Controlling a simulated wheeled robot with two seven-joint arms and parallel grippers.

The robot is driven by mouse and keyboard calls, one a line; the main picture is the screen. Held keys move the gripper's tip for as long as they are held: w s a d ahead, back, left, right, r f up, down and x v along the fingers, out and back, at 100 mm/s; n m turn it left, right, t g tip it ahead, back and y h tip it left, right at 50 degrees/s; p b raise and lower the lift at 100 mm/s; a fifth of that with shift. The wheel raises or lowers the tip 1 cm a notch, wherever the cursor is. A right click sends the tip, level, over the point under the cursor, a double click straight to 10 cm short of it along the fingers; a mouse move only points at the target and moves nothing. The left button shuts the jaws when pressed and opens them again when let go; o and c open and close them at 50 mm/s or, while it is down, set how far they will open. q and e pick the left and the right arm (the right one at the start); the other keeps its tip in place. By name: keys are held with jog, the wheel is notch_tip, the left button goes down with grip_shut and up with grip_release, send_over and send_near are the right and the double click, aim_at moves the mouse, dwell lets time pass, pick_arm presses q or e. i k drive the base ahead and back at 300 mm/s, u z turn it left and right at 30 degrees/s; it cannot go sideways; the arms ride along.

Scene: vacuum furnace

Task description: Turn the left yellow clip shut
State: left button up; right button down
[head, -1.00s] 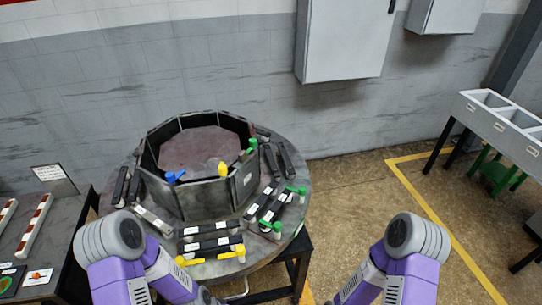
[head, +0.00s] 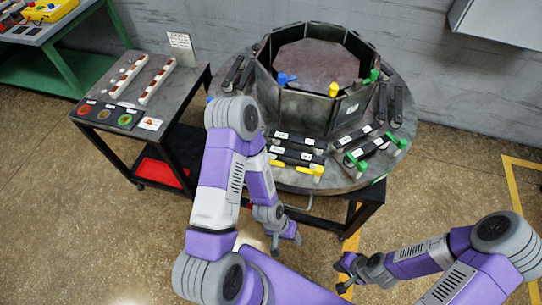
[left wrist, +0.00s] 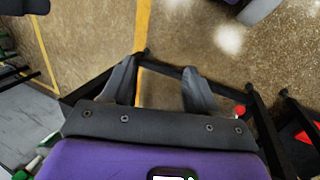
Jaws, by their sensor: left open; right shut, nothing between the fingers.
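The left yellow clip (head: 277,163) sits at the front edge of the round table, at the left end of the black bars there. A right yellow clip (head: 312,172) sits at the right end. My left gripper (head: 286,243) hangs below and in front of the tabletop, apart from both clips. It is open and empty; the left wrist view shows its spread fingers (left wrist: 160,88) with floor and black table frame beyond. No yellow clip can be made out in that view. My right gripper (head: 343,276) is low over the floor to the right, shut and empty.
The round table (head: 250,175) carries an octagonal dark chamber (head: 302,108) with blue, yellow and green handles. Green clips (head: 357,163) sit right of the yellow ones. A side table (head: 185,95) with striped bars stands left.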

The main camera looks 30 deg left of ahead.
aim_at(273, 163)
jog(key=z, duration=2.2)
jog(key=k, duration=1.15)
jog(key=u, duration=1.25)
